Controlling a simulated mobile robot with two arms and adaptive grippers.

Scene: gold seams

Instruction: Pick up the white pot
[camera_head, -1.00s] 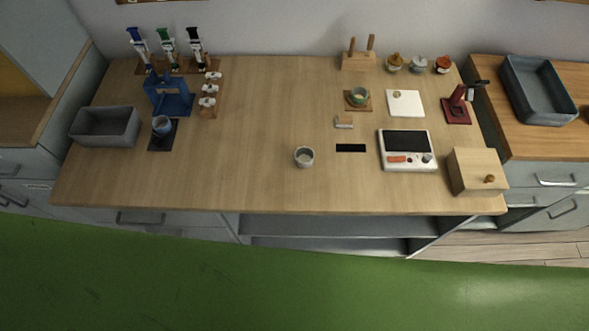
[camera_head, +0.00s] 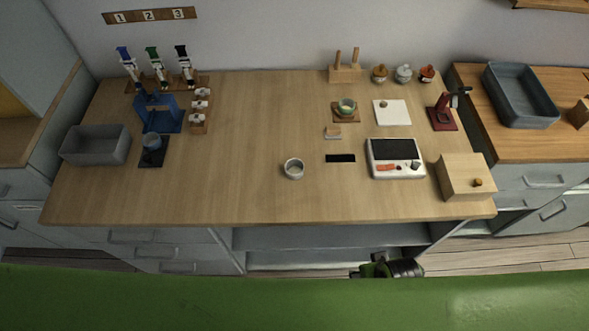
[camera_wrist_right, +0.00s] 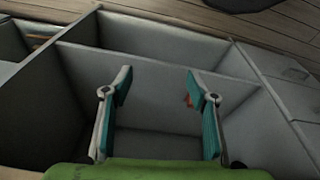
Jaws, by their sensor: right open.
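The small white pot (camera_head: 404,74) stands at the back right of the wooden table, between a pot with an orange-brown lid (camera_head: 380,74) and a pot with a red-orange lid (camera_head: 427,74). My right gripper's arm shows as a green and black part (camera_head: 388,268) in front of the table's front edge, far from the pot. In the right wrist view my right gripper (camera_wrist_right: 157,82) is open and empty, its two teal-lined fingers apart above grey shelf compartments. No pot shows in that view. My left gripper is not in view.
A wooden peg stand (camera_head: 345,74), a white tile (camera_head: 393,113), a red device (camera_head: 442,113), a scale (camera_head: 396,158) and a wooden box (camera_head: 464,177) are on the right. The centre-left tabletop is clear.

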